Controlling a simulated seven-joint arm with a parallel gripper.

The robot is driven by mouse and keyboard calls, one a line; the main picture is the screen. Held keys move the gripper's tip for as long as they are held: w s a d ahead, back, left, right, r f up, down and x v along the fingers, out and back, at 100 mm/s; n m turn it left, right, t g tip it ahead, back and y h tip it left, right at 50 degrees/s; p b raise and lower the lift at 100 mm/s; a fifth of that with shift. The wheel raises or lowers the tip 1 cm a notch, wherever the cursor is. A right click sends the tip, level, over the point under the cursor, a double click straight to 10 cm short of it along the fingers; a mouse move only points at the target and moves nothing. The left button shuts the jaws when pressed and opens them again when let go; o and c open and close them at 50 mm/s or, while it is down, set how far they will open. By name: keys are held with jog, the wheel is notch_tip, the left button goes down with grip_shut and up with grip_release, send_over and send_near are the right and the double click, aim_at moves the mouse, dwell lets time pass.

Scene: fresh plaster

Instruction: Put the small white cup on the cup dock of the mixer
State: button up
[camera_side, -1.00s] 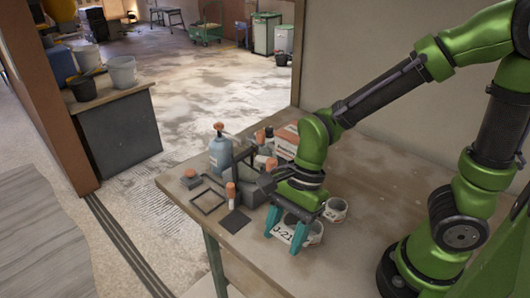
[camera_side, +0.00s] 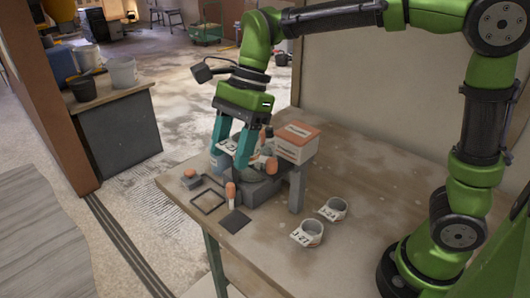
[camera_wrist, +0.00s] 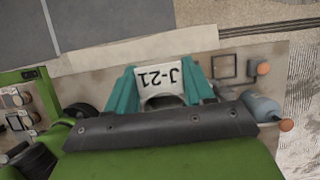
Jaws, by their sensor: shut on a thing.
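My gripper (camera_side: 234,152) is shut on a small white cup (camera_side: 227,147) and holds it up above the table's far left part. In the wrist view the cup (camera_wrist: 160,76) sits between the two teal fingers, its label J-21 upside down. The grey mixer (camera_side: 262,194) stands on the table just below and to the right of the gripper in the side view. I cannot make out its cup dock clearly; the fingers and nearby items partly cover that area.
Two other white cups, J-27 (camera_side: 307,234) and J-24 (camera_side: 334,210), stand on the table. A white-and-orange box (camera_side: 296,142) is behind the mixer. A black frame (camera_side: 208,201), a dark pad (camera_side: 236,222) and an orange-topped bottle (camera_side: 230,195) lie or stand at the left.

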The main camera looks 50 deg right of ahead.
jog(key=w+f, duration=0.3)
jog(key=w, duration=1.4)
jog(key=f, duration=1.7)
jog(key=shift+d, duration=0.35)
jog(key=shift+f, duration=2.05)
jog(key=shift+f, duration=0.2)
jog(key=o, duration=1)
jog(key=shift+r, duration=0.1)
